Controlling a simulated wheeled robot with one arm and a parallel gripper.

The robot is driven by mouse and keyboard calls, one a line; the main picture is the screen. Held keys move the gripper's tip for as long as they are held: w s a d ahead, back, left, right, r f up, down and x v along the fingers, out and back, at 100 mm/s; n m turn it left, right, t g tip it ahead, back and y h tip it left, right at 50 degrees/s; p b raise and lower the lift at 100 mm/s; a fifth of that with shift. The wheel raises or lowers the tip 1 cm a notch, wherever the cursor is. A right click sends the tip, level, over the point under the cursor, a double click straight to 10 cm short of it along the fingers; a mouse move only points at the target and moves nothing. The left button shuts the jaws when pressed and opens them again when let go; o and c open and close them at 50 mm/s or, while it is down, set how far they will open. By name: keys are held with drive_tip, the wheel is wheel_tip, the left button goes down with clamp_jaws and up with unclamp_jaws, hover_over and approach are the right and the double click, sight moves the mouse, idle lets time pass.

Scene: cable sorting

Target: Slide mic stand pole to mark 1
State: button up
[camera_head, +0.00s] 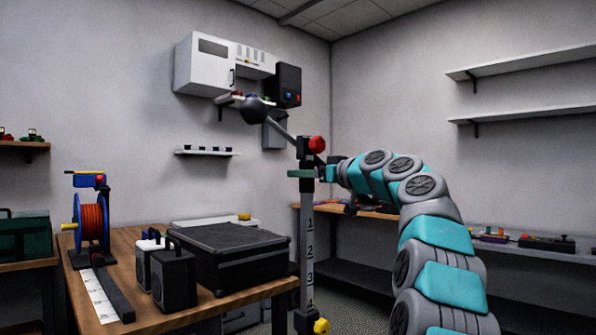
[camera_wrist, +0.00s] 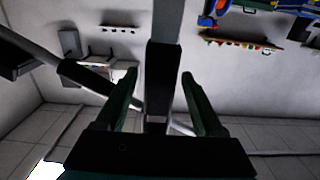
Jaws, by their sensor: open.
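The mic stand pole (camera_head: 309,222) is a grey upright tube with marks 1 to 4 on its face, mark 1 uppermost. A red knob (camera_head: 317,144) sits at its top, where a tilted boom (camera_head: 279,128) carries a dark microphone (camera_head: 254,110) up to the left. A yellow knob (camera_head: 321,326) sits on the dark lower part, below mark 4. My gripper (camera_head: 303,173) is above mark 1, with a green finger crossing in front of the pole. In the wrist view the open fingers (camera_wrist: 160,82) stand either side of the pole's black section (camera_wrist: 163,75), with gaps showing.
A wooden table (camera_head: 190,314) at left holds a black case (camera_head: 228,258), two small speakers (camera_head: 173,278) and an orange cable reel (camera_head: 92,222). Wall shelves (camera_head: 525,113) are at right. My arm fills the space right of the pole.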

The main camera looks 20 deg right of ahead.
drive_tip(key=x, duration=0.2)
drive_tip(key=shift+w+a+p, duration=0.1)
drive_tip(key=shift+w+p, duration=0.25)
drive_tip(key=shift+w, duration=0.05)
clamp_jaws()
idle(1.2)
